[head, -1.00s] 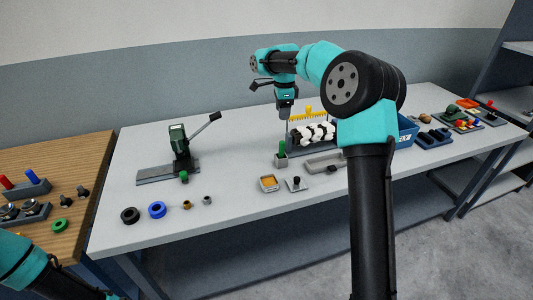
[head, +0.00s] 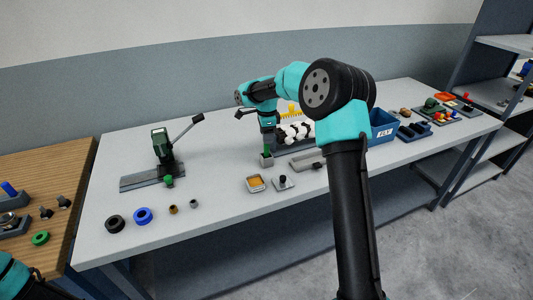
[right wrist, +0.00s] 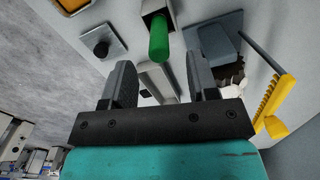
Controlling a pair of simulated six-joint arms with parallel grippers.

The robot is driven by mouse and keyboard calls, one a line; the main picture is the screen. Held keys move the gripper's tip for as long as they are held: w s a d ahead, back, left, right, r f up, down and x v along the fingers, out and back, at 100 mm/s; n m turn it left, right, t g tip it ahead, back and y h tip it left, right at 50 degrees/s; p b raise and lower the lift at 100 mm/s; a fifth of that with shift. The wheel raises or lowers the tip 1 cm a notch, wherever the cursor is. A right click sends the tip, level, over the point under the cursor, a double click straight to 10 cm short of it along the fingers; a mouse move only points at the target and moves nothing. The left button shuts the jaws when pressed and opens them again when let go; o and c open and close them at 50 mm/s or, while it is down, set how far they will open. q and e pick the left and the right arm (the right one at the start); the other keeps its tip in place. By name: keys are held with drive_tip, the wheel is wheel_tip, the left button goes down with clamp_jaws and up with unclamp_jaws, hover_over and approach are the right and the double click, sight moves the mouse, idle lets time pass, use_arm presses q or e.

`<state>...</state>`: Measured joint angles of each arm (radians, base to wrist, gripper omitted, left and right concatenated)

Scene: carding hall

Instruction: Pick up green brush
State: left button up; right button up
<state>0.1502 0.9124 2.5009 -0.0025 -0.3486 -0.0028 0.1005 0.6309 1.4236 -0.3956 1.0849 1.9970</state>
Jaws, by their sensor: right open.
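The green brush (head: 267,152) stands upright in a small grey block holder (head: 267,162) near the middle of the table. Only its green handle shows. In the right wrist view, the green handle (right wrist: 159,42) rises from the holder's square opening (right wrist: 158,9). My right gripper (head: 267,144) is just above the brush and open. In the wrist view, the open right gripper (right wrist: 160,78) has its fingers on either side of the handle's line, with nothing held between them. My left arm shows at the lower left, but its gripper is out of view.
A tray with orange contents (head: 256,184) and a plate with a black knob (head: 283,182) lie in front of the holder. A yellow comb-like rack (right wrist: 277,97) and a black-and-white roll (head: 296,132) stand close behind. A green lever press (head: 162,145) is to the left.

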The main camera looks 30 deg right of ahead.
sight(266, 157)
drive_tip(key=shift+f, duration=0.9)
drive_tip(key=shift+f, duration=2.65)
clamp_jaws()
drive_tip(key=shift+r, duration=0.1)
wheel_tip(266, 157, up, 10)
